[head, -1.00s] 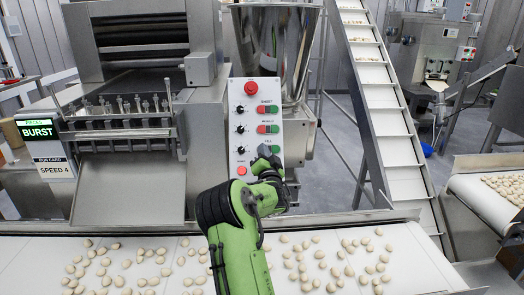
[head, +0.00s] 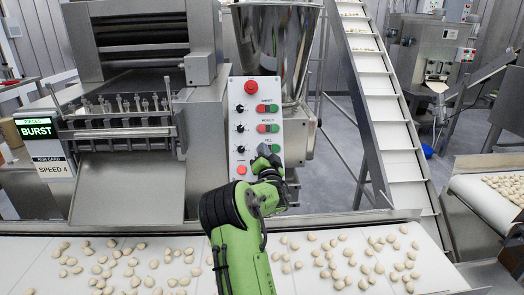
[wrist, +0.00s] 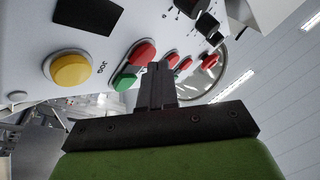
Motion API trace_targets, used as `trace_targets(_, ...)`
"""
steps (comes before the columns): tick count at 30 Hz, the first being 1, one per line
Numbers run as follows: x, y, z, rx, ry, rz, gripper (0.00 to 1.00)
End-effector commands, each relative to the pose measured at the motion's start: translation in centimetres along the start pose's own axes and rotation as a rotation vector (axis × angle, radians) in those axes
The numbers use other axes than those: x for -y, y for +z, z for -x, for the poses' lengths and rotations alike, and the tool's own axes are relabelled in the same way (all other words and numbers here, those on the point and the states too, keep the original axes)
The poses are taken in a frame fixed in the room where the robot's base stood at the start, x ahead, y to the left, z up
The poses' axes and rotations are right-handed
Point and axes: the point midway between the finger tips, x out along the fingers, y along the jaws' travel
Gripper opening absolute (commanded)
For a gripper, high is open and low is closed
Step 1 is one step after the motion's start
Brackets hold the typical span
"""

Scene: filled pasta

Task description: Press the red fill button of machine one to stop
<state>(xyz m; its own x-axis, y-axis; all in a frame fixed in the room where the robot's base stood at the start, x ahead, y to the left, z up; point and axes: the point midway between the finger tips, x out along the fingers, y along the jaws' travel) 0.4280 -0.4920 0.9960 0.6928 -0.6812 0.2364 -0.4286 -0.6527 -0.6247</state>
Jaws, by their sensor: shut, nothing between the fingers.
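The control panel (head: 256,108) of the machine carries red and green button pairs in rows; the lowest pair is labelled FILL. Its green button (head: 276,149) shows beside my gripper (head: 264,151), whose fingers hide the red fill button in the head view. In the wrist view, my gripper (wrist: 157,72) is shut and empty, in front of the panel. Its tips overlap the edge of the nearest red button (wrist: 143,53), above a green button (wrist: 124,80). I cannot tell whether the tips touch the red button.
A yellow button (wrist: 70,70) marked JOG lies near the pair. The display (head: 37,131) reads BURST. A belt with pasta pieces (head: 130,262) runs below my arm.

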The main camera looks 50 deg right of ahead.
Motion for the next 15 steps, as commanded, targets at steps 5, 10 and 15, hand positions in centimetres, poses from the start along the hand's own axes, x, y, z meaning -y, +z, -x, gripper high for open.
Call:
trace_targets(5, -0.06, 0.08, -0.07, 0.000, 0.000, 0.000, 0.00)
trace_targets(10, -0.18, 0.22, -0.21, 0.001, 0.000, 0.000, 0.00)
trace_targets(15, -0.28, 0.36, -0.35, 0.001, 0.000, -0.001, 0.00)
